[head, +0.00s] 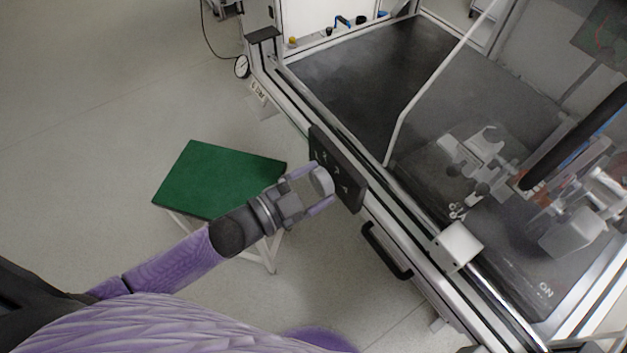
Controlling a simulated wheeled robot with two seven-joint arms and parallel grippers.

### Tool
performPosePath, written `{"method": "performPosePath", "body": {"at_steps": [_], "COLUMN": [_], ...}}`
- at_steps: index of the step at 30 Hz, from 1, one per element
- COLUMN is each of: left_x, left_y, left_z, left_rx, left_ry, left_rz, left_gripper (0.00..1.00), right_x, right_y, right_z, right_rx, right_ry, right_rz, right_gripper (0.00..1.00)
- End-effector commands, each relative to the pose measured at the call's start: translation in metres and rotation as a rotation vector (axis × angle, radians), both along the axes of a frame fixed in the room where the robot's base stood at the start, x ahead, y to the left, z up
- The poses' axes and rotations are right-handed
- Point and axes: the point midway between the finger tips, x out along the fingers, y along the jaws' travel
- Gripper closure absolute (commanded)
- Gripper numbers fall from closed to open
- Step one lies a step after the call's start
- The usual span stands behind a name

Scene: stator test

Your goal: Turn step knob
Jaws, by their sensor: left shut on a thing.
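The step knob (321,181) is a grey round knob on a dark control panel (347,181) at the front edge of the test bench. My left gripper (320,188) reaches in from the left and is shut on the knob, one finger on each side of it. The panel carries small pale markings, too small to read. The gripper partly hides the knob's lower side. My right gripper is not in view.
The test bench (362,70) has a dark top and a clear cover. A black handle (386,250) sits on its front below the panel. A green-topped stool (205,180) stands left of the bench, under my left arm. Open floor lies to the left.

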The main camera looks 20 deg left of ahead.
Motion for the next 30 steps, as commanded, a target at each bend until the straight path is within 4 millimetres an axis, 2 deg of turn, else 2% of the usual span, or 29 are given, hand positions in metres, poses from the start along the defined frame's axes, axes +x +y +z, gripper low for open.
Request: {"method": "performPosePath", "body": {"at_steps": [21,22,24,30], "left_x": [-0.0005,-0.0005,-0.0004,-0.0003], "left_y": [0.0000,0.0000,-0.0001,0.0000], "left_z": [-0.0012,-0.0012,-0.0011,-0.0006], "left_rx": [0.059,0.059,0.059,0.058], "left_ry": [-0.043,-0.043,-0.043,-0.044], "left_rz": [0.000,0.000,0.000,0.000], "left_gripper": [0.78,0.15,0.00,0.00], "right_x": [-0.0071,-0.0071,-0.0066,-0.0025], "right_y": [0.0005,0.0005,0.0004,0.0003], "right_z": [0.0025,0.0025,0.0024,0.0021], "right_rx": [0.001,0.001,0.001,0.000], "right_ry": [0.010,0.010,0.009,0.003], "right_rz": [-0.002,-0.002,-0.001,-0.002], "right_gripper": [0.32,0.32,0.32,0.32]}}
